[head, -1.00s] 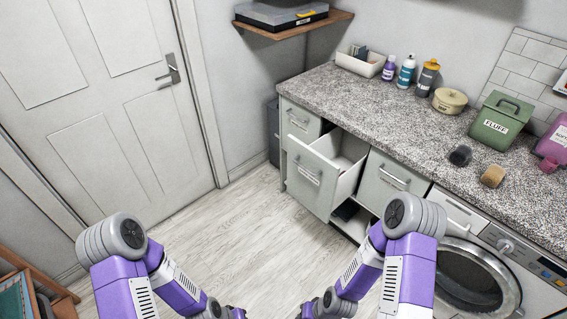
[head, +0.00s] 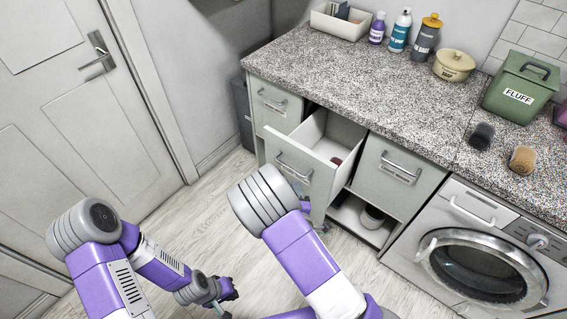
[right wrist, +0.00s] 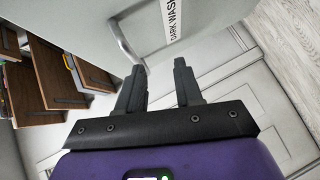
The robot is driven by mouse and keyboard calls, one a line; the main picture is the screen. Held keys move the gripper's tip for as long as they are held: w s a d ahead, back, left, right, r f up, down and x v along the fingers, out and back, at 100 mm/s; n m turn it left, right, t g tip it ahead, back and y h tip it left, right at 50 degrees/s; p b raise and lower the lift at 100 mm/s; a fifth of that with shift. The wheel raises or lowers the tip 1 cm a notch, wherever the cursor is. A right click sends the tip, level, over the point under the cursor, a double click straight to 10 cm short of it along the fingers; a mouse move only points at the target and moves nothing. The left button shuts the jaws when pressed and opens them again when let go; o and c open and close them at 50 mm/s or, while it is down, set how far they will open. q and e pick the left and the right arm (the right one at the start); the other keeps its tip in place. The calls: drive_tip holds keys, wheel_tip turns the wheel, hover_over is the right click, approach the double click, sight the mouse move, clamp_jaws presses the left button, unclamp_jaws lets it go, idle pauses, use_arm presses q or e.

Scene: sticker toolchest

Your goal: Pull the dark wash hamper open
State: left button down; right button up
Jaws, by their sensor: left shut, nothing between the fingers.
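A pale grey-green hamper front (head: 322,181) stands pulled out from the cabinet in the head view, its inside showing. Its label is too small to read there. In the right wrist view, a pale front (right wrist: 85,22) carries an upside-down label (right wrist: 175,17) reading DARK WASH, beside a grey bar handle (right wrist: 122,40). My right gripper (right wrist: 158,75) is open, with the handle's near end at its fingertips; I cannot tell whether they touch. In the head view it is hidden behind my right arm. My left gripper (head: 222,298) is shut and empty, low over the floor.
A shut front (head: 398,178) and a washing machine (head: 475,255) stand to the right. A small shut drawer (head: 272,103) is at the left. The speckled counter (head: 370,85) holds bottles and tins. A dark bin (head: 243,115) stands beside the cabinet. Floor is free toward the door (head: 90,130).

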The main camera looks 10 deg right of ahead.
sight(287, 167)
use_arm(q)
drive_tip(key=shift+w+f+b, duration=0.2)
drive_tip(key=shift+f+b, duration=0.25)
drive_tip(key=shift+f, duration=0.05)
drive_tip(key=shift+w+f+b, duration=0.15)
drive_tip(key=shift+f+b, duration=0.25)
drive_tip(key=shift+f, duration=0.1)
use_arm(e)
drive_tip(key=shift+n+t, duration=0.8)
drive_tip(key=shift+w+r, duration=0.25)
drive_tip(key=shift+w, duration=1.25)
drive_tip(key=shift+w+r, duration=0.3)
drive_tip(key=shift+w, duration=1.25)
drive_tip(key=shift+w+r, duration=0.25)
drive_tip(key=shift+w, duration=1.25)
clamp_jaws()
drive_tip(key=shift+a, duration=0.15)
